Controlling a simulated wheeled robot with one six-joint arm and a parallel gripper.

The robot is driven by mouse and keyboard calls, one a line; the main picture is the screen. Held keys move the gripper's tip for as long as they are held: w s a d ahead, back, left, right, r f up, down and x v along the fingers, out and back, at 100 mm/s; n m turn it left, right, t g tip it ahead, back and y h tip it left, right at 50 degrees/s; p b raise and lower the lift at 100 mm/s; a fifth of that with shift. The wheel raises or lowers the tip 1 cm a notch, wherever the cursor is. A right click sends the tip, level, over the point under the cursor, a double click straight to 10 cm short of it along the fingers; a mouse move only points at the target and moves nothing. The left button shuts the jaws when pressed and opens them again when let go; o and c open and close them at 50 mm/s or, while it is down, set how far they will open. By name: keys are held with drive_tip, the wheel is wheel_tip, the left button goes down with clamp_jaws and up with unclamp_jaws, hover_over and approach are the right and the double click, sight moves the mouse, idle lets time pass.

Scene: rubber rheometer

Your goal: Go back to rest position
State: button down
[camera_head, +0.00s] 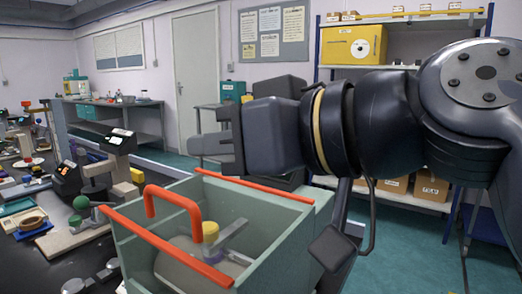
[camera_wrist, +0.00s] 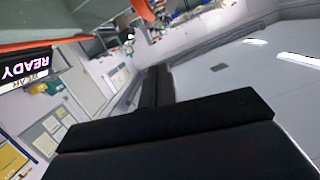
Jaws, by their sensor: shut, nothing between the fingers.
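My gripper (camera_head: 200,146) is raised in the middle of the head view, pointing left, above a grey-green open-topped housing (camera_head: 255,262) with orange-red edges. Its fingers are together with nothing between them. In the wrist view my dark gripper (camera_wrist: 158,90) reaches up from the bottom edge, and the room beyond appears tilted. My arm comes in from the right of the head view, bent and held clear of the housing. An orange handle (camera_head: 150,203) stands on the housing's left side.
A yellow-topped part (camera_head: 210,231) sits inside the housing. A dark bench (camera_head: 62,270) with several small tools and devices is at left. A shelf (camera_head: 400,20) with a yellow case (camera_head: 352,44) stands behind my arm. Green floor is open at right. A READY sign (camera_wrist: 22,72) shows in the wrist view.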

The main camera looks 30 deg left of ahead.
drive_tip(key=shift+v, duration=2.9)
hover_over(188, 201)
drive_tip(key=w, duration=0.1)
wheel_tip(188, 201, down, 2)
drive_tip(key=f+b, duration=0.1)
drive_tip(key=f, duration=0.2)
drive_tip(key=shift+s+a+f+b, duration=0.1)
drive_tip(key=shift+s+a+b, duration=0.05)
drive_tip(key=shift+a+b, duration=0.25)
drive_tip(key=shift+s+f+b, duration=0.15)
drive_tip(key=shift+f+b, duration=0.25)
drive_tip(key=shift+f, duration=0.15)
